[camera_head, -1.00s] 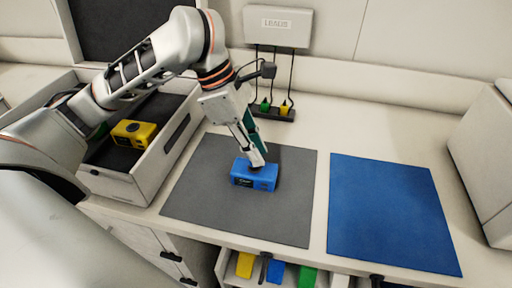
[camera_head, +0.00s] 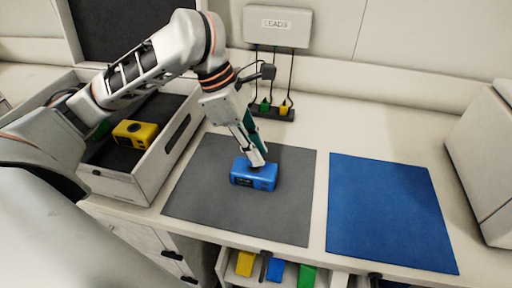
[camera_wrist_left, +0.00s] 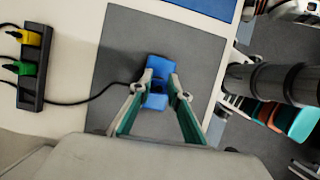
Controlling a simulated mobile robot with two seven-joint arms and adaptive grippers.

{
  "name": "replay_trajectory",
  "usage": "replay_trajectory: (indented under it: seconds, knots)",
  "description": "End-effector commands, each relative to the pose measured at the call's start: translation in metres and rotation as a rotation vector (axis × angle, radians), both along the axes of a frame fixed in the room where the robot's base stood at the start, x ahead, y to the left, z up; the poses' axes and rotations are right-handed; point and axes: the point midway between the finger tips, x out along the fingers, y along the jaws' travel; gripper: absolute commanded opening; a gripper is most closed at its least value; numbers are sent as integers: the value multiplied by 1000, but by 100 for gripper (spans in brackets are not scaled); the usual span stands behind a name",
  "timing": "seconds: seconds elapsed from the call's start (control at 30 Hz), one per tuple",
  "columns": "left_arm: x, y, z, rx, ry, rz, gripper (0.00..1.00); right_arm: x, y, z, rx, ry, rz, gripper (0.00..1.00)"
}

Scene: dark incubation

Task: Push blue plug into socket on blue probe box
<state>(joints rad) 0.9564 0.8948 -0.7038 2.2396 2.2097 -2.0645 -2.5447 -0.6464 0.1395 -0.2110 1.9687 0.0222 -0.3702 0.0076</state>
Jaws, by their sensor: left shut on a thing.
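The blue probe box (camera_head: 250,178) sits on the grey mat (camera_head: 205,195), and it also shows in the left wrist view (camera_wrist_left: 160,67). My left gripper (camera_head: 258,163) is at the top of the box, its fingers pointing down. In the left wrist view my left gripper (camera_wrist_left: 158,89) is shut on the blue plug, mostly hidden between the fingertips. A black cable (camera_wrist_left: 95,98) runs to the fingertips from the left. The socket is covered, so I cannot tell how deep the plug sits. My right gripper is not in view.
A grey bin (camera_head: 150,178) with a yellow box (camera_head: 134,134) stands left. A black holder strip (camera_head: 272,113) with green and yellow plugs is at the back, below the leads panel (camera_head: 278,26). The blue mat (camera_head: 385,210) is bare. An open drawer (camera_head: 228,265) holds coloured pieces.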

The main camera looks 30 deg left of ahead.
Motion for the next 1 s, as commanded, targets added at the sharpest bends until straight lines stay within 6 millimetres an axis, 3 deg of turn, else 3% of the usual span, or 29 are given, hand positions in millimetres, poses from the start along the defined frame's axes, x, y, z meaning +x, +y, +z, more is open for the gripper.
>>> replay_trajectory:
  seconds: [0.7, 0.73, 0.8, 1.0]
  knots:
    - [0, 0, -12, 1, 1, 0, 1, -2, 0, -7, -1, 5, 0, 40]
    - [0, 0, -11, 0, 0, 0, 25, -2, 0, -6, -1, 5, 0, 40]
    - [0, 0, -11, 0, 0, 0, 37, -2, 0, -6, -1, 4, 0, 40]
    - [0, 0, -11, 0, 0, 0, 37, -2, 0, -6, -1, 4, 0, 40]
